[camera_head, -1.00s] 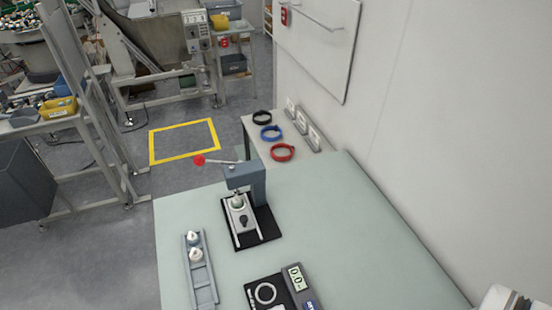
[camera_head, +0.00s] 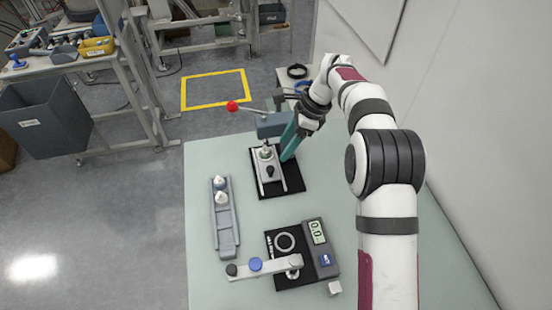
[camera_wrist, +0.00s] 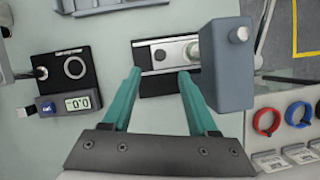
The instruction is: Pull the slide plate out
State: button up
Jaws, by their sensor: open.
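The slide plate (camera_head: 281,183) is a pale metal plate with a black knob (camera_head: 270,171), lying on a black base under the press (camera_head: 273,124). Something rounded and pale stands on it by the press head. In the wrist view the slide plate (camera_wrist: 174,52) and black knob (camera_wrist: 160,55) lie just beyond my fingertips. My gripper (camera_head: 287,154) has teal fingers and is at the right side of the press. In the wrist view my gripper (camera_wrist: 160,73) is open and empty, with its tips at the base's near edge. The press head hides part of the plate.
A lever with a red ball (camera_head: 232,106) sticks out left of the press. A grey tray (camera_head: 225,238) with white caps (camera_head: 221,198) stands at left. A gauge with a display (camera_head: 318,232) is at the front. Coloured rings, including a red one (camera_wrist: 266,122), lie beside the press.

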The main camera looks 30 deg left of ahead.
aim_at(270, 168)
jog(key=x, duration=0.9)
jog(key=shift+d, duration=0.1)
grip_shut()
dwell(0.9)
